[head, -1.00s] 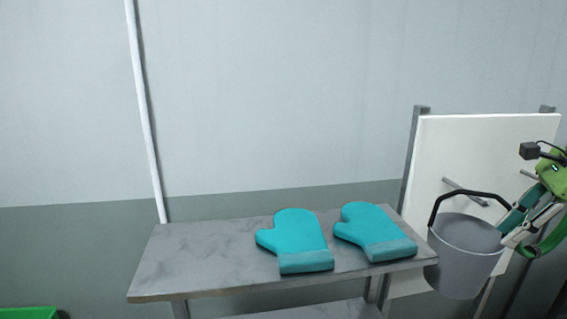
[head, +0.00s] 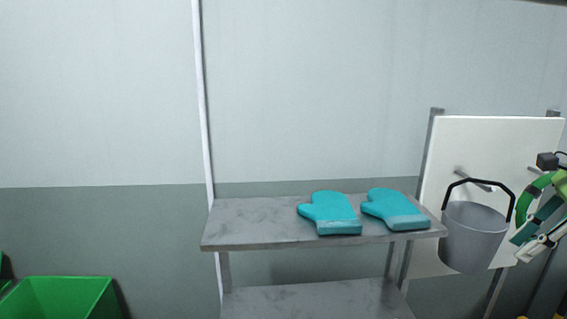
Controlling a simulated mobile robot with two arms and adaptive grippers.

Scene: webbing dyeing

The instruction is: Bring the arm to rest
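My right gripper (head: 519,248) is at the right edge of the head view, beside the right side of a grey bucket (head: 472,238). Its two fingers look spread, with nothing visible between them. A small gap seems to lie between the fingers and the bucket, though contact is hard to rule out. The bucket's black handle (head: 478,181) is up, at a peg (head: 470,178) on a white board (head: 446,150); the bucket appears to hang there. My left gripper is not in view.
Two teal oven mitts (head: 331,213) (head: 395,209) lie on the top of a grey metal shelf table (head: 240,225), left of the board. A green bin (head: 65,298) stands at the lower left. The tabletop's left part is bare.

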